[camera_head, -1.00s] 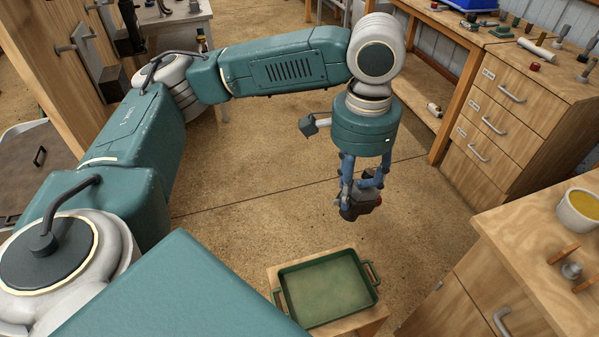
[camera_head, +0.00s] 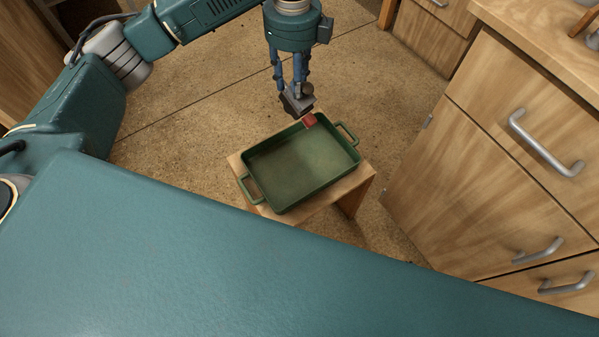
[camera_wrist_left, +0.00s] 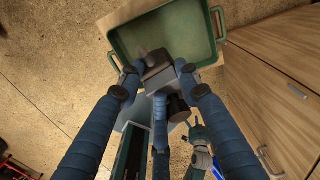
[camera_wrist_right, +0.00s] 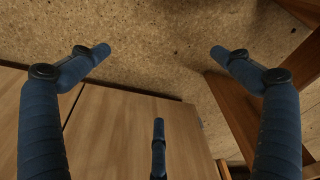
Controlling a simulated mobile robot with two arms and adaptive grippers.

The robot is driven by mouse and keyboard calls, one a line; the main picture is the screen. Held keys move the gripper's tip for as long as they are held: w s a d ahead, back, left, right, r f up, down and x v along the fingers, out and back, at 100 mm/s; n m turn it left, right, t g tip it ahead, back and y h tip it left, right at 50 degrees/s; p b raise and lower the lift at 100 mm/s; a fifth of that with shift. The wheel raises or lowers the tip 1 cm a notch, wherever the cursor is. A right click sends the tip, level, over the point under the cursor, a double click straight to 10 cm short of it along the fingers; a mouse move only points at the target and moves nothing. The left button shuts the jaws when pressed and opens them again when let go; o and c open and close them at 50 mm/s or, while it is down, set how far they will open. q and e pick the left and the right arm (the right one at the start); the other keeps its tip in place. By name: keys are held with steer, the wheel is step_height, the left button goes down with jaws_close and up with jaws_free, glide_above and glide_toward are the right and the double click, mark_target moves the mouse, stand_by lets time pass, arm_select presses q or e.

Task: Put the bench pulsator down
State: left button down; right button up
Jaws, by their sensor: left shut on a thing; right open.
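My left gripper (camera_head: 291,86) is shut on the bench pulsator (camera_head: 294,103), a small dark grey block with a round knob. It is held at the far rim of a green tray (camera_head: 300,165) with two handles. A red piece (camera_head: 309,120) shows just below it at the tray's far corner. I cannot tell whether the pulsator touches the tray. In the left wrist view the pulsator (camera_wrist_left: 165,82) sits between the blue fingers, partly overlapping the tray (camera_wrist_left: 165,30). My right gripper (camera_wrist_right: 160,54) is open and empty in the right wrist view.
The tray rests on a low wooden stand (camera_head: 350,188). A wooden drawer cabinet (camera_head: 465,185) with metal handles stands close on the right. The floor (camera_head: 190,120) left of the stand is clear. The tray's middle is empty.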

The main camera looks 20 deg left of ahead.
arm_select(q)
steer(key=shift+w+f+m+b, duration=0.2)
steer(key=shift+f+m+b, duration=0.35)
steer(key=shift+f, duration=0.7)
steer(key=shift+m, duration=0.25)
step_height(320, 180, down, 19)
steer(key=b, duration=0.4)
steer(key=shift+f, duration=0.4)
arm_select(e)
step_height(320, 180, up, 16)
steer(key=w+t, duration=0.1)
steer(key=shift+w, duration=0.4)
steer(key=shift+f, duration=0.1)
arm_select(q)
steer(key=c, duration=1)
jaws_free()
steer(key=shift+f, duration=0.1)
